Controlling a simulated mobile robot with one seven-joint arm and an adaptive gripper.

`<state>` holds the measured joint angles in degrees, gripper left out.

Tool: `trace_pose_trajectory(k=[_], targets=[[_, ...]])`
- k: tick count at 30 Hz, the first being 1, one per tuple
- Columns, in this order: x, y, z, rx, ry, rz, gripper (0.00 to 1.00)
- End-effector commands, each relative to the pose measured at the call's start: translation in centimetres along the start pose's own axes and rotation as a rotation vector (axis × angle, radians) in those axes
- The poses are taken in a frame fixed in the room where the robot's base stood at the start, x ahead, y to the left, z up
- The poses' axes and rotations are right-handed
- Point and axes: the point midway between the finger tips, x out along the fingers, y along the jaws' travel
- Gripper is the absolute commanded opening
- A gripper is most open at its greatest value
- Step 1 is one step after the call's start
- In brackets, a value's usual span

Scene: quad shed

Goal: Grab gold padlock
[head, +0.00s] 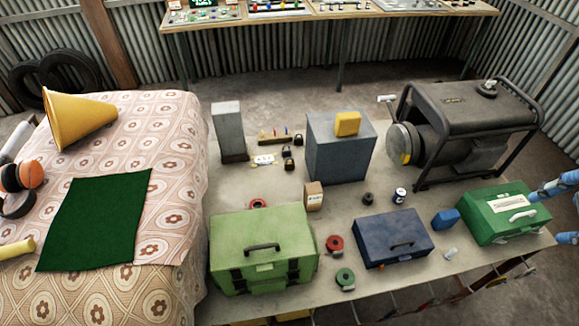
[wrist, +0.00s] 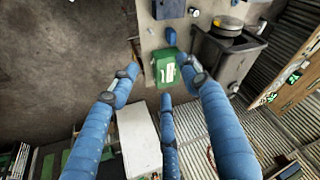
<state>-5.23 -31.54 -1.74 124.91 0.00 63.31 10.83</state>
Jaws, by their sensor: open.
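Several small padlock-like items sit on the concrete-coloured bench in the head view, left of the grey-blue metal box. One small dark padlock (head: 287,152) is in the middle of them, with another (head: 298,139) just behind it. They are too small to tell which is gold. My gripper (wrist: 158,80) has blue fingers spread wide, open and empty. It is above the right end of the bench, by the green case (head: 505,213), far from the padlocks. In the head view only its fingers show at the right edge. I cannot pick out a padlock in the wrist view.
A green toolbox (head: 262,247), a navy toolbox (head: 393,238) and tape rolls stand along the bench front. The grey-blue box (head: 340,150) carries a yellow item (head: 347,123). A generator (head: 455,130) stands back right. A cloth-covered bed (head: 170,190) is at left.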

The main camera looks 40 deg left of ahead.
Motion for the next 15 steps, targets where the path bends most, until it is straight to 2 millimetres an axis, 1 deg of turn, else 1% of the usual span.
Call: trace_pose_trajectory(k=[1,3,8,15], targets=[[-0.2,-0.8,-1.3,0.01,-0.011,-0.004,0.47],[-0.6,-1.9,-3.1,0.031,-0.022,-0.009,0.47],[-1.3,-4.6,-6.9,0.079,-0.05,-0.017,0.47],[-1.7,-9.1,-12.2,0.15,-0.092,-0.024,0.47]])
